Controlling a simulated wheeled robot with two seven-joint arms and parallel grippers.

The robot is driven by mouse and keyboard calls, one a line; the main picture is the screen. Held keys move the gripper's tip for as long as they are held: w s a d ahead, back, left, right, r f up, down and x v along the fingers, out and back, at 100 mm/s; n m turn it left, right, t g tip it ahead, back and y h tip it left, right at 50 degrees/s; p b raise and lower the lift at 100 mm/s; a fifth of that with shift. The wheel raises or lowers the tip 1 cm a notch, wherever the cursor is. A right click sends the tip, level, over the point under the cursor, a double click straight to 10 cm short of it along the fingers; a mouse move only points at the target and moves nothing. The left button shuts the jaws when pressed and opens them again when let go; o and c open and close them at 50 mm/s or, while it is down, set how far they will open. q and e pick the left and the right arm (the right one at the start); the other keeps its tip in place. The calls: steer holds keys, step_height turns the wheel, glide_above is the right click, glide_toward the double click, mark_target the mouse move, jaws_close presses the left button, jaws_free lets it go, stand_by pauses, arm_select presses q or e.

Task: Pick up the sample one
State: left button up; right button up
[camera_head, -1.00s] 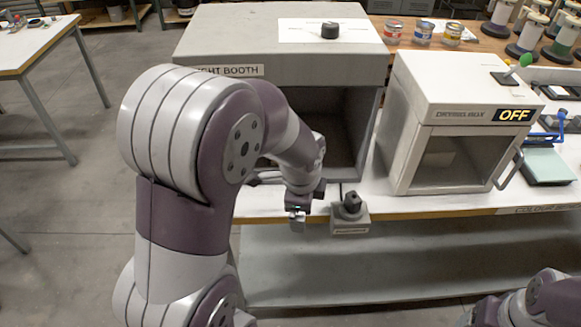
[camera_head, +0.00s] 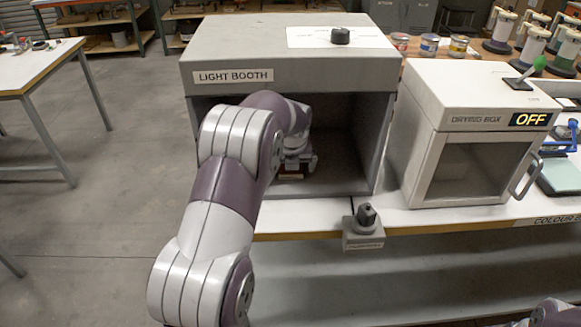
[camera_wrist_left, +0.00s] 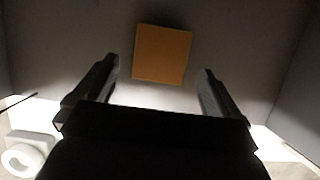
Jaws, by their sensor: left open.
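A flat orange-brown square, which looks like the sample, (camera_wrist_left: 162,54) lies on the grey floor inside the light booth (camera_head: 225,77). In the left wrist view it is ahead of my left gripper (camera_wrist_left: 160,70), between the lines of its two fingers and apart from both. The fingers are spread and empty. In the head view my left gripper (camera_head: 294,168) is inside the booth opening, and only a thin orange-brown strip shows beneath it. No label is readable on the square. My right gripper is not in view.
The booth's roof and side walls enclose my left wrist. A dark knob on a grey block (camera_head: 364,228) sits at the bench's front edge. The closed drying box (camera_head: 465,130), reading OFF, stands to the right. Several cans (camera_head: 429,44) stand behind it.

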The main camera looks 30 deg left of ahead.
arm_select(q)
steer(key=shift+w+a+f, duration=0.3)
steer(key=shift+w+a, duration=0.1)
steer(key=shift+w, duration=0.15)
steer(key=shift+w+a+f, duration=0.1)
steer(key=shift+f, duration=0.25)
steer(key=c, duration=1.1)
steer(key=shift+r, duration=0.1)
